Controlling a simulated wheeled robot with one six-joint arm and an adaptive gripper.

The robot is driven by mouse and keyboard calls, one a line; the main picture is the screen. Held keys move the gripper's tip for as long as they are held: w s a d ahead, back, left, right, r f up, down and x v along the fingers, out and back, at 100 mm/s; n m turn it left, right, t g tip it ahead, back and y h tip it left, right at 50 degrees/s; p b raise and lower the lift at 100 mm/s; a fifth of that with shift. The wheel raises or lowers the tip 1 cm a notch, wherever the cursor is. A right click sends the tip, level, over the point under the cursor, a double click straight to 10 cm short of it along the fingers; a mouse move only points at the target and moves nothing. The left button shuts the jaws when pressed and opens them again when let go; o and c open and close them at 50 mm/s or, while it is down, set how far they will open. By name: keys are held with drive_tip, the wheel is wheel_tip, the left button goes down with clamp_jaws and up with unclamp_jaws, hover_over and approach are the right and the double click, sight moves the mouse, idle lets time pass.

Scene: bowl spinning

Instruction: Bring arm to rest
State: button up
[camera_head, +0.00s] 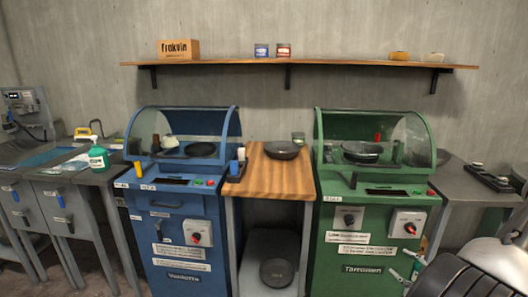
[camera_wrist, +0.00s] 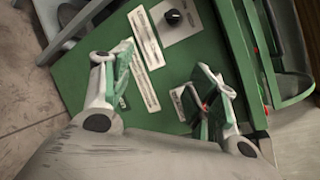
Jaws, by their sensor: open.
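My gripper (camera_wrist: 164,72) is open and empty in the wrist view, its two fingers apart with the green machine's front panel behind them. In the head view part of my gripper (camera_head: 408,268) shows at the lower right, in front of the green machine (camera_head: 330,212). The rest of my arm is partly cut off by the frame edge. The green machine also fills much of the wrist view (camera_wrist: 72,82), seen tilted. A dark bowl (camera_head: 362,151) sits inside the green machine under its clear hood. Another dark bowl (camera_head: 282,150) stands on the wooden counter (camera_head: 268,180).
A blue machine (camera_head: 180,225) stands left of the counter, with a dark bowl (camera_head: 200,149) inside. A grey side table (camera_head: 465,180) is close on the right. A wall shelf (camera_head: 330,63) runs above. Open floor shows at the wrist view's left.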

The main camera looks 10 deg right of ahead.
drive_tip(key=s+a+r+n+g+y, duration=0.7)
drive_tip(key=s+a+r+n+g, duration=0.55)
drive_tip(key=r, duration=0.45)
drive_tip(key=s+r+n+g+h, duration=0.1)
drive_tip(key=s+r+n+h, duration=0.1)
drive_tip(key=r+n+h, duration=0.45)
drive_tip(key=s+r+n+g+h, duration=0.15)
drive_tip(key=r+h, duration=0.25)
drive_tip(key=r, duration=0.6)
drive_tip(key=a+r+n+t, duration=0.4)
drive_tip(key=a+r, duration=0.1)
drive_tip(key=shift+w+a+r, duration=0.2)
drive_tip(key=shift+a+r, duration=0.1)
drive_tip(key=shift+c, duration=0.3)
